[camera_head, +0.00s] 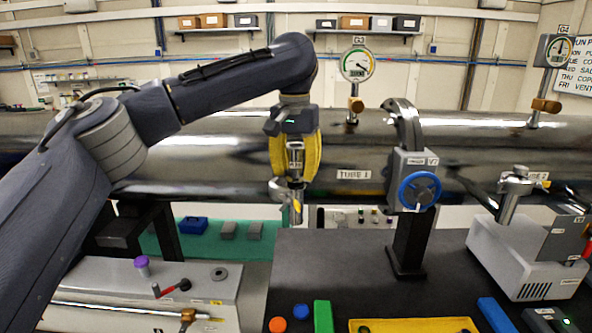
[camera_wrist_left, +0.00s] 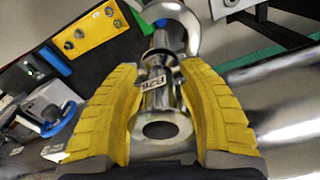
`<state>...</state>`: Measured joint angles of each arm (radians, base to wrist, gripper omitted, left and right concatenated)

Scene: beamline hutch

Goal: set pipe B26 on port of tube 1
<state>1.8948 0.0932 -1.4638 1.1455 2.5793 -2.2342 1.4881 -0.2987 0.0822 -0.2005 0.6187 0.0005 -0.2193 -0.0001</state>
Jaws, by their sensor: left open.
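Pipe B26 (camera_head: 296,157) is a short shiny metal pipe with a label, upright in the head view. My left gripper (camera_head: 294,177), with yellow fingers, points down around it, open, one finger on each side. In the left wrist view the pipe (camera_wrist_left: 160,98) lies between the open fingers (camera_wrist_left: 158,68), its round end facing the camera. Tube 1 (camera_head: 240,165) is the long polished horizontal tube behind. A metal fitting (camera_head: 291,203) shows directly below the pipe, in front of the tube. I cannot tell whether the pipe is fully seated on it. My right gripper is not in view.
A valve with a blue handwheel (camera_head: 419,190) stands right of the gripper, and gauge G3 (camera_head: 357,66) rises behind. A grey device (camera_head: 530,255) stands at the right. The black bench (camera_head: 340,265) has clear room in its middle; a yellow tray (camera_head: 412,325) lies at its front.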

